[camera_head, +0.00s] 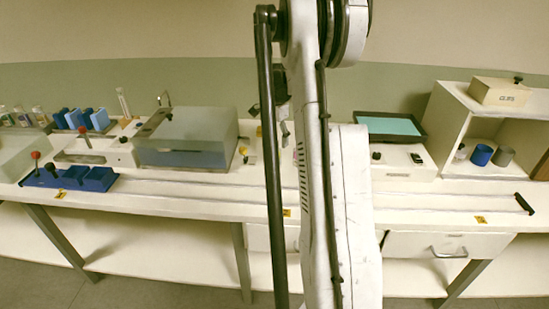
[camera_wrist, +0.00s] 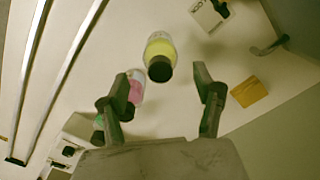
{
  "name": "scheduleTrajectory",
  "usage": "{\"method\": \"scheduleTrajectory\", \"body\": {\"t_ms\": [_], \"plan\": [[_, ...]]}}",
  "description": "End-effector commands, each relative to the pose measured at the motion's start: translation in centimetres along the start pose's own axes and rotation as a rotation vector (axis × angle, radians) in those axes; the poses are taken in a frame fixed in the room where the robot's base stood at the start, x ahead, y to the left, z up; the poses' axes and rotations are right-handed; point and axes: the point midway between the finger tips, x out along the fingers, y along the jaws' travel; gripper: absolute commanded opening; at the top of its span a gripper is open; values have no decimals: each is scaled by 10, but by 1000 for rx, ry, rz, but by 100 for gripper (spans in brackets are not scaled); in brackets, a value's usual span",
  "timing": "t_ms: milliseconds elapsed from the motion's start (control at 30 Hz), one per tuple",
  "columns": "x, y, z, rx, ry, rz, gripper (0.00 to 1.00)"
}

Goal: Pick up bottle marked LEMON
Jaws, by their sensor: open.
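In the wrist view a bottle with yellow contents (camera_wrist: 161,45) and a black cap lies ahead of my gripper (camera_wrist: 163,93), between the lines of its two fingers. My gripper is open, with nothing between the fingertips. A bottle with pink contents (camera_wrist: 136,90) is beside the left finger and partly covered by it. A green bottle (camera_wrist: 98,136) is lower left, mostly hidden behind the finger. No label reading LEMON can be read on any bottle. In the head view my arm covers most of this area, and my gripper is not clearly seen.
Two rails (camera_wrist: 62,60) run along the bench at left in the wrist view. A yellow block (camera_wrist: 249,91) is right of the right finger. A white box (camera_wrist: 208,12) stands beyond it. In the head view a grey-lidded box (camera_head: 187,130) and a teal-topped tray (camera_head: 390,125) flank my arm.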

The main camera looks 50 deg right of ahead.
Motion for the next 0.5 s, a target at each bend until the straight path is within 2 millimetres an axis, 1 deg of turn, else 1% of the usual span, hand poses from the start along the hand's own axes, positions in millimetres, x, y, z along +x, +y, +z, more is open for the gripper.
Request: {"method": "scheduleTrajectory", "body": {"t_ms": [33,100,367,500], "plan": [[7,0,0,0,0,0,64],[14,0,0,0,0,0,64],[26,0,1,-1,0,0,64],[43,-1,4,-1,0,0,64]]}}
